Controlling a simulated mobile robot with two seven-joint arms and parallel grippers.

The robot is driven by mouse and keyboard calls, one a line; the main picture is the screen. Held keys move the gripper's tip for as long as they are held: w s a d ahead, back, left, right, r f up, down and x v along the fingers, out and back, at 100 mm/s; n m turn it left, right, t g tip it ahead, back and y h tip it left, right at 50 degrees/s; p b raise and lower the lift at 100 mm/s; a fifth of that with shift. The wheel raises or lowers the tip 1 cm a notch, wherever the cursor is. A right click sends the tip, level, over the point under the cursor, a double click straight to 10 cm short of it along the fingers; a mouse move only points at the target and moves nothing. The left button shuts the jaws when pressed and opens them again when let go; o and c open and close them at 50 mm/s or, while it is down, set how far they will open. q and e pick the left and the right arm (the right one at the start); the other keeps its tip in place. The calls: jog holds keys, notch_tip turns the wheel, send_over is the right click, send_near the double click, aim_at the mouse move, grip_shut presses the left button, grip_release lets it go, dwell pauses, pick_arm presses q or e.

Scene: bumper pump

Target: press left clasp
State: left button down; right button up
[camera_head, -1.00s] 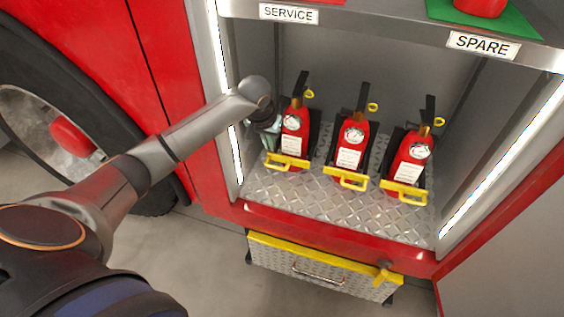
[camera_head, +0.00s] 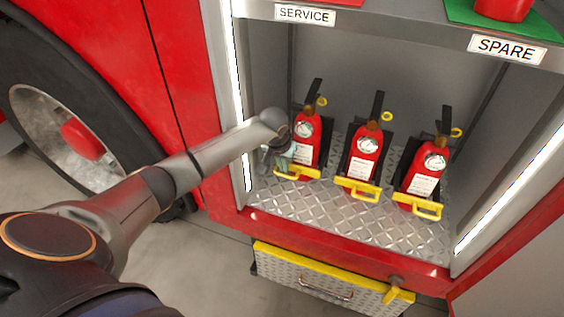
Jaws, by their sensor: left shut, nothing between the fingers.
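Three red extinguishers stand in black brackets on the compartment floor, each with a yellow clasp across its lower front. The left clasp (camera_head: 297,172) is on the left extinguisher (camera_head: 306,141). My left gripper (camera_head: 268,164) is shut and empty, low beside the left end of that clasp. My own wrist partly hides it, so I cannot tell whether it touches the clasp. The middle clasp (camera_head: 358,187) and the right clasp (camera_head: 417,206) lie across their extinguishers. My right gripper is out of view.
The lit left post (camera_head: 239,110) of the compartment is close to my left wrist. A shelf with SERVICE (camera_head: 305,15) and SPARE (camera_head: 507,50) labels is above. A drawer with a yellow top edge (camera_head: 330,272) is below. The tread-plate floor (camera_head: 345,217) in front is clear.

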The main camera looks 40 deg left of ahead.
pick_arm(q)
jog(key=shift+w+f, duration=0.15)
jog(key=shift+f, duration=0.35)
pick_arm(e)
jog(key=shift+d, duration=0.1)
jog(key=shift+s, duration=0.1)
pick_arm(q)
jog(key=shift+s+d+r+n+p, duration=0.1)
jog(key=shift+s+r+n+p, duration=0.15)
jog(key=shift+p, duration=0.4)
jog(key=shift+f, duration=0.2)
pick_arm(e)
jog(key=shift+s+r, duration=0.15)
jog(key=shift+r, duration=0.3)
